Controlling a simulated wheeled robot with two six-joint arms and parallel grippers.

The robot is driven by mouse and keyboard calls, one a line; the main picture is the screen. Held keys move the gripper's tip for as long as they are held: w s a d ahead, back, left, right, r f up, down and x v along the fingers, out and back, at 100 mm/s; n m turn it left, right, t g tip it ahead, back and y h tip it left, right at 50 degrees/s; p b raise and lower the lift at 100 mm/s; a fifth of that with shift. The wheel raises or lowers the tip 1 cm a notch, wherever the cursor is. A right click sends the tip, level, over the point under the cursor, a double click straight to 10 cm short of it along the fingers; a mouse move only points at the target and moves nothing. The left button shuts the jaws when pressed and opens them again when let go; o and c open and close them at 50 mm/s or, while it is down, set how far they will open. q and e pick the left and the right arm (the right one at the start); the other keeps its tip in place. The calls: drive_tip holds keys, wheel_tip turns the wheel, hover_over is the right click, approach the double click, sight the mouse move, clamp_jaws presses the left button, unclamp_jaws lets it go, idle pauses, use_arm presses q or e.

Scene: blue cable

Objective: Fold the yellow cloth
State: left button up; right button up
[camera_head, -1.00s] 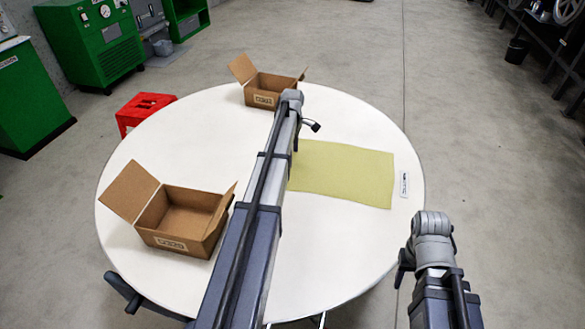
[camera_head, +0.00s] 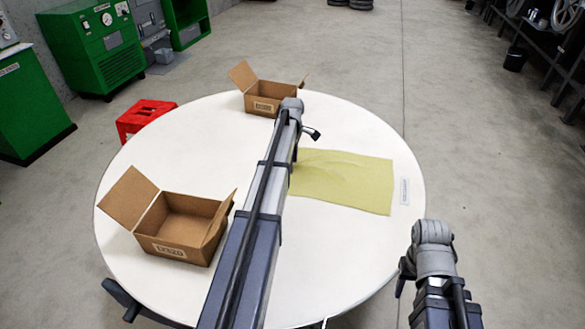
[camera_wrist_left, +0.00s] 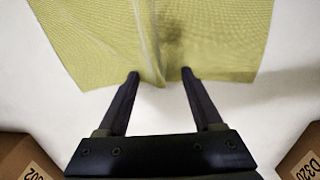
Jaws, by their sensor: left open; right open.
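The yellow cloth (camera_head: 345,182) lies on the right half of the round white table. It is mostly flat, with a raised crease running in from its left edge. My left arm hides part of that edge. In the left wrist view the cloth (camera_wrist_left: 90,40) has a narrow raised ridge at its near edge, between the fingertips of my left gripper (camera_wrist_left: 160,75). That gripper is open, its fingers apart on either side of the ridge. My right gripper (camera_head: 403,277) is open at the lower right, beyond the table's edge and away from the cloth; its fingers are hard to make out.
Two open cardboard boxes stand on the white table (camera_head: 340,260): one at the left front (camera_head: 180,232), one at the back (camera_head: 268,98). A small white label (camera_head: 404,191) lies right of the cloth. A red stool (camera_head: 143,117) stands behind the table's left side.

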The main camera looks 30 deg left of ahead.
use_arm(q)
drive_tip(key=c, duration=0.9)
drive_tip(key=shift+r, duration=0.15)
clamp_jaws()
drive_tip(key=w+d+r+p, duration=0.4)
drive_tip(key=d+r+p, duration=1)
drive_tip(key=d, duration=0.2)
drive_tip(key=w+d+f+b, duration=0.1)
drive_tip(key=d+f+b, duration=0.3)
drive_tip(key=d, duration=0.1)
drive_tip(key=w+d+f+b, duration=0.2)
drive_tip(key=d+f+b, duration=0.2)
drive_tip(key=d, duration=0.1)
drive_tip(key=w+d+f+b, duration=0.1)
drive_tip(key=d+f+b, duration=0.3)
drive_tip(key=shift+w+d+f, duration=0.15)
drive_tip(key=shift+w+d, duration=0.2)
drive_tip(key=shift+d, duration=0.05)
drive_tip(key=shift+w+d+f+b, duration=0.1)
drive_tip(key=shift+d+f+b, duration=0.35)
drive_tip(key=shift+d, duration=0.1)
